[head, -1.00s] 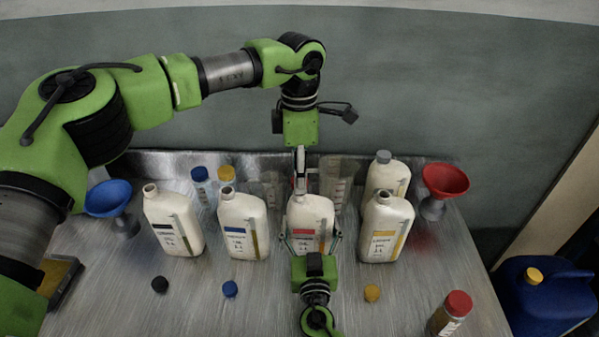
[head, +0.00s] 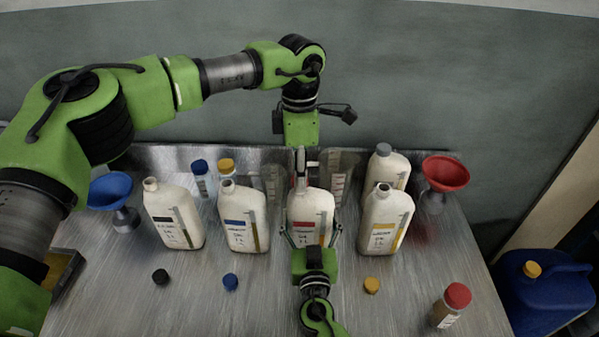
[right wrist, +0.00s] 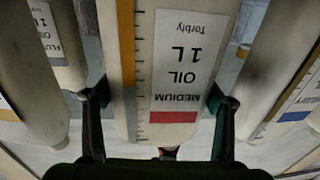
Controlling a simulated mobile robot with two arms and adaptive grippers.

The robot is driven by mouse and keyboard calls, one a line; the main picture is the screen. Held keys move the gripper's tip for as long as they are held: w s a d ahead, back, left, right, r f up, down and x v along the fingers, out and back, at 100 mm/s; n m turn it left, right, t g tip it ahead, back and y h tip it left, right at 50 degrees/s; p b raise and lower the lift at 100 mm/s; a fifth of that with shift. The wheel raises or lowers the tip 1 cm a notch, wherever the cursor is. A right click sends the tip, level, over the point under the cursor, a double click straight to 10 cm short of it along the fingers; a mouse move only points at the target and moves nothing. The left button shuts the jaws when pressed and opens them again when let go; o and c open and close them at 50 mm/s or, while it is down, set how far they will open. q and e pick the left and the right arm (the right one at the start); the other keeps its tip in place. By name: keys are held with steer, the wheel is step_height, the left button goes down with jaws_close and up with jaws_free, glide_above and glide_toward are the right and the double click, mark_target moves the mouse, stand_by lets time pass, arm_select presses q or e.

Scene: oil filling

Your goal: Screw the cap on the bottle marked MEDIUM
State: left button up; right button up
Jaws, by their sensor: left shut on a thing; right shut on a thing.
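The bottle marked MEDIUM (head: 311,208) is white with a red band and stands upright in the middle of the row. Its label (right wrist: 187,65) shows upside down in the right wrist view. My right gripper (head: 312,230) is shut on the bottle's body, one finger on each side. My left gripper (head: 301,183) points down at the bottle's top and is shut on a cap. A bit of red, which looks like the cap (right wrist: 168,152), shows low in the right wrist view. The left fingers hide the bottle's mouth in the head view.
Uncapped bottles with black (head: 172,220), blue (head: 242,222) and yellow (head: 384,225) bands stand either side. Loose black (head: 160,277), blue (head: 230,282) and yellow (head: 371,285) caps lie in front. A blue funnel (head: 110,192) and red funnel (head: 446,172) stand at the sides.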

arm_select(q)
steer(key=shift+f, duration=0.55)
arm_select(e)
steer(key=c, duration=0.6)
arm_select(q)
steer(key=m, duration=1.2)
steer(key=shift+m, duration=0.4)
steer(key=m, duration=0.5)
steer(key=shift+m, duration=0.3)
steer(key=m, duration=0.3)
steer(key=shift+m, duration=0.4)
steer(key=m, duration=0.3)
steer(key=shift+w+m, duration=0.1)
steer(key=shift+m, duration=0.3)
steer(key=o, duration=0.6)
steer(key=shift+f, duration=0.1)
